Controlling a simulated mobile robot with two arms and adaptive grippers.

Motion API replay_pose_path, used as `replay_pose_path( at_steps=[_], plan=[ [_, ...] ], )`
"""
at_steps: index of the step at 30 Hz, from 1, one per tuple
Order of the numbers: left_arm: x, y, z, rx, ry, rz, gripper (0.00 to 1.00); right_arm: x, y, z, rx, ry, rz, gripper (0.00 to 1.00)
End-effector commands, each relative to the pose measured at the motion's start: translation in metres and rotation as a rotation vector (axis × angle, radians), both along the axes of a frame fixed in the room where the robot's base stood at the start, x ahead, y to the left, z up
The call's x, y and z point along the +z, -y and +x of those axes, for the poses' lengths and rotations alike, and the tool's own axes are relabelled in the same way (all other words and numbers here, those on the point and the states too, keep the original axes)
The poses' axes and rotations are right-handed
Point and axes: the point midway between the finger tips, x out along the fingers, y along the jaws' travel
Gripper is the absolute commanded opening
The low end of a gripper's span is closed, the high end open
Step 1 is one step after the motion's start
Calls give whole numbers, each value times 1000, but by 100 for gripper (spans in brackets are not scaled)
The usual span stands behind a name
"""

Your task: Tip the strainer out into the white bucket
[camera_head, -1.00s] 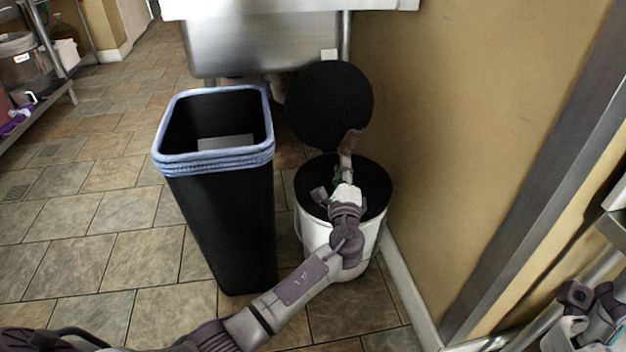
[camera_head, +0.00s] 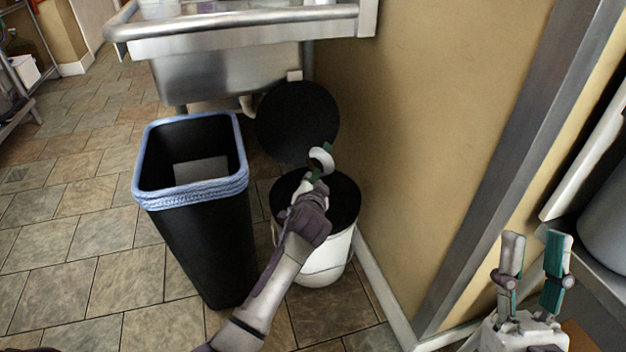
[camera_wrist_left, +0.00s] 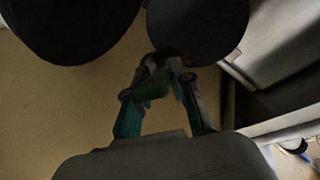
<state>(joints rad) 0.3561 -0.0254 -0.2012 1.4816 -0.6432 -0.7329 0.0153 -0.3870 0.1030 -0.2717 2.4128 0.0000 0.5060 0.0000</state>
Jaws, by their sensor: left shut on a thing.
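The white bucket (camera_head: 325,265) stands on the floor against the tan wall, with a dark round top. My left gripper (camera_head: 318,165) is over this dark top, towards its back side, with its fingers shut. In the left wrist view its fingers (camera_wrist_left: 158,75) meet on something small and dark. I take this to be part of the strainer, but its bowl and contents cannot be made out. My right gripper (camera_head: 535,243) is raised at the lower right, open and empty, with its two fingers apart.
A black bin (camera_head: 195,250) with a blue-edged liner stands left of the bucket. A black round disc (camera_head: 297,122) is upright behind the bucket. A steel sink (camera_head: 230,70) is at the back. A door frame (camera_head: 500,160) and a shelf are on the right.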

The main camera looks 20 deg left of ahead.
Motion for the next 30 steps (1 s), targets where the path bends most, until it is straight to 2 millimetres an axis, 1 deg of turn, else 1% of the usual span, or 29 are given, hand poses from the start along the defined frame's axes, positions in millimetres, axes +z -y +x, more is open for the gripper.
replay_pose_path(
  at_steps=[6,15,22,30],
  plan=[
    [3,-1,0,1,1,-73,0,-19,-4,27,-12,-197,-60,40],
    [3,-3,0,1,1,-171,0,-58,-6,56,-26,-476,-140,40],
    [4,-5,0,0,1,-246,0,-92,-3,67,-39,-688,-198,40],
    [5,-6,0,0,2,-329,0,-135,3,69,-50,-934,-263,40]
  ],
)
